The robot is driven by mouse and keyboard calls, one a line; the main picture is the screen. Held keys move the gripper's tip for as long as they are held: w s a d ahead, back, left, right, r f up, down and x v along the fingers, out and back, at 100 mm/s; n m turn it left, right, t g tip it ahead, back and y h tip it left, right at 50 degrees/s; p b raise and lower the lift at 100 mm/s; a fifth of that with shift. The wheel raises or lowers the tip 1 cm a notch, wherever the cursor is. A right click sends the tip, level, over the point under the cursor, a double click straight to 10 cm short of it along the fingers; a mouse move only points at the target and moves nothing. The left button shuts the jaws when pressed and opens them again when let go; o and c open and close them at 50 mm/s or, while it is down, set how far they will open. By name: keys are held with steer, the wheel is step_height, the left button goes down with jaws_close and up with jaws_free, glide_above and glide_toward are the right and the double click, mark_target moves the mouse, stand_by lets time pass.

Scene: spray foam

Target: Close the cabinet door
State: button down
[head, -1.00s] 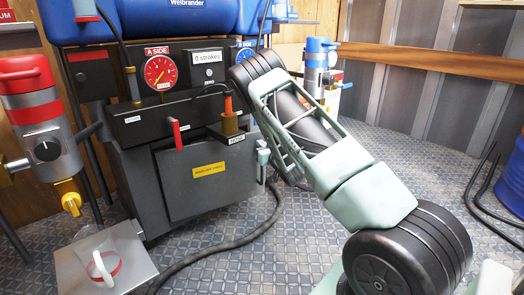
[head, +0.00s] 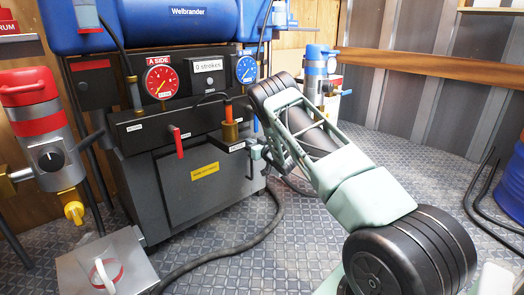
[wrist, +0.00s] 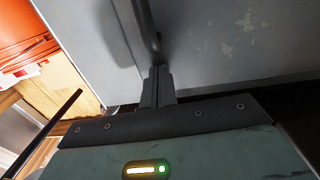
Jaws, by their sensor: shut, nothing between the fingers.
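The cabinet door (head: 203,190) is a dark grey panel with a yellow label on the front of the dark machine cabinet. It looks nearly in line with the cabinet front; I cannot tell whether it is fully closed. My gripper (head: 257,151) is at the cabinet's right front corner, beside the door's right side and largely hidden by my arm. In the wrist view, the dark fingers (wrist: 157,84) are together and empty, close to a worn grey surface (wrist: 225,45). Whether they touch it is unclear.
A black hose (head: 250,238) curves over the patterned metal floor right of the cabinet. A grey box (head: 125,275) stands at front left, near a red-and-grey pump (head: 45,130). A blue drum (head: 510,185) is at the right edge.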

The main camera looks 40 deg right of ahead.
steer(key=shift+w+d+r, duration=0.1)
steer(key=shift+w+r, duration=0.05)
steer(key=shift+w, duration=0.4)
steer(key=shift+w+a, duration=0.1)
steer(key=shift+a, duration=0.1)
steer(key=s+a+p, duration=0.1)
steer(key=s+p, duration=0.8)
steer(key=s, duration=0.9)
steer(key=shift+s, duration=0.15)
steer(key=shift+a, duration=0.1)
